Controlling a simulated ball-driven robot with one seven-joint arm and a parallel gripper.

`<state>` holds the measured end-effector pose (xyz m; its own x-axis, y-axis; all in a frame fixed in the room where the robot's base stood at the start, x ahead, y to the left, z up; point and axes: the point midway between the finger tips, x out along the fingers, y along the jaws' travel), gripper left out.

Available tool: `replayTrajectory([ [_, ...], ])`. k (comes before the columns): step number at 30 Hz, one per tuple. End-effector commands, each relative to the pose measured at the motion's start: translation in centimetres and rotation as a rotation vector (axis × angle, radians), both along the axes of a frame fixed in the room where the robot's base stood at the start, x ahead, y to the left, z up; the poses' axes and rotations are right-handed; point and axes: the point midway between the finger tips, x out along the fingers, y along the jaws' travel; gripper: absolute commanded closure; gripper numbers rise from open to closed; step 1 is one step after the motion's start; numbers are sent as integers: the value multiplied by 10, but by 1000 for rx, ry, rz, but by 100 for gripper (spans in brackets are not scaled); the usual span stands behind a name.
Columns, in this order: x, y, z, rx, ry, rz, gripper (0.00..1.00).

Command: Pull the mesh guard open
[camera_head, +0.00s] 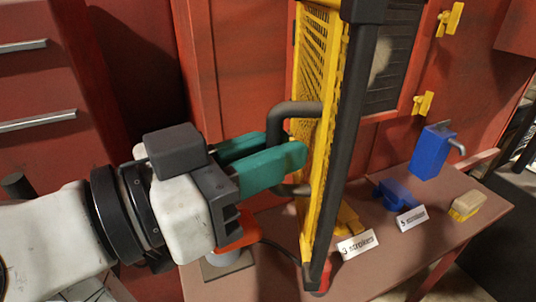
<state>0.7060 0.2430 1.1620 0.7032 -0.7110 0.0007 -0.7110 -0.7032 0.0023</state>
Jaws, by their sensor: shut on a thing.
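The mesh guard (318,95) is a yellow perforated panel with a dark frame edge. It stands swung out from the red cabinet front (242,70), seen nearly edge-on. A dark bent handle (288,110) sticks out from its left face. My gripper (292,160) has green fingers and is shut on this handle, left of the panel. The fingers hide part of the handle. Behind the guard, a dark louvred opening (392,70) shows in the cabinet.
Yellow latches (450,19) sit right of the opening. The brown bench (375,278) below carries a blue block with a spout (432,150), a smaller blue piece (393,194), a brush-like block (466,206) and white label cards (357,246). An orange-red item (237,238) stands under my gripper.

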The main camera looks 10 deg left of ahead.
Motion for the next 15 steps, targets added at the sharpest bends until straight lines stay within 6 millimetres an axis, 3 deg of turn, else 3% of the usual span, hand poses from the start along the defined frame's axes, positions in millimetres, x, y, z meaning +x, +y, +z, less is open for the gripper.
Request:
replayTrajectory([
  [14, 6, -3, 2, -2, 4, -12, 100],
  [15, 6, -3, 2, -1, 3, -12, 78],
])
